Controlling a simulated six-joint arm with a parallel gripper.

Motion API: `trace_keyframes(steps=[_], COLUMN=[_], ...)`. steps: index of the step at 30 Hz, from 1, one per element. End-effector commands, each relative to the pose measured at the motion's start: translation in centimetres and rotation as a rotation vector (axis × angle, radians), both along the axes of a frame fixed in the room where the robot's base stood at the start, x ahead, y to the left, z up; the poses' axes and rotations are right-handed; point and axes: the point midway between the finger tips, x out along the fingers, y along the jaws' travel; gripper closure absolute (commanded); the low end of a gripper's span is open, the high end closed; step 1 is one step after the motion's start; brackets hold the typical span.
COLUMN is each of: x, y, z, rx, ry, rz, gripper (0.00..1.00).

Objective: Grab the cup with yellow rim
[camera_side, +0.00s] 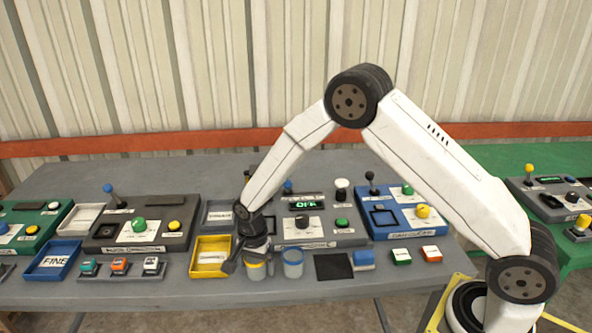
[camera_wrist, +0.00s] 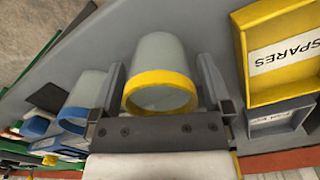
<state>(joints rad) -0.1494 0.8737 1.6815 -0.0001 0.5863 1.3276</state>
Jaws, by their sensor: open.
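The cup with the yellow rim (camera_wrist: 160,70) is in the middle of the wrist view, its yellow rim towards my gripper. In the side view the cup (camera_side: 256,271) stands upright near the table's front edge, partly covered by my gripper. My gripper (camera_wrist: 166,92) is open, with one finger on each side of the cup. Gaps show between the fingers and the cup. In the side view my gripper (camera_side: 248,262) points down at the cup.
A cup with a blue rim (camera_side: 292,263) stands close to the right in the side view. A yellow SPARES tray (camera_side: 194,267) is close on the left. Control panels (camera_side: 318,235) stand behind. A black square (camera_side: 334,267) lies to the right.

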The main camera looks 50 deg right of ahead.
Motion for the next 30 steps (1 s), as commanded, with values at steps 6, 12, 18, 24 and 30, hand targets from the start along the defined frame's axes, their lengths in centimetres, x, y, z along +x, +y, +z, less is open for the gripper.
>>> trace_keyframes(steps=[6, 12, 18, 24, 30], x=[0.01, 0.01, 0.01, 0.01, 0.03], y=[-0.01, 0.00, 0.00, -0.01, 0.00], z=[0.03, 0.05, 0.05, 0.06, 0.30], rx=[0.000, 0.000, 0.000, 0.000, 0.000], ry=[0.000, 0.000, 0.000, 0.000, -0.001], rz=[0.000, 0.000, 0.000, 0.000, 0.000], gripper=[0.00, 0.10, 0.73, 0.84, 0.84])
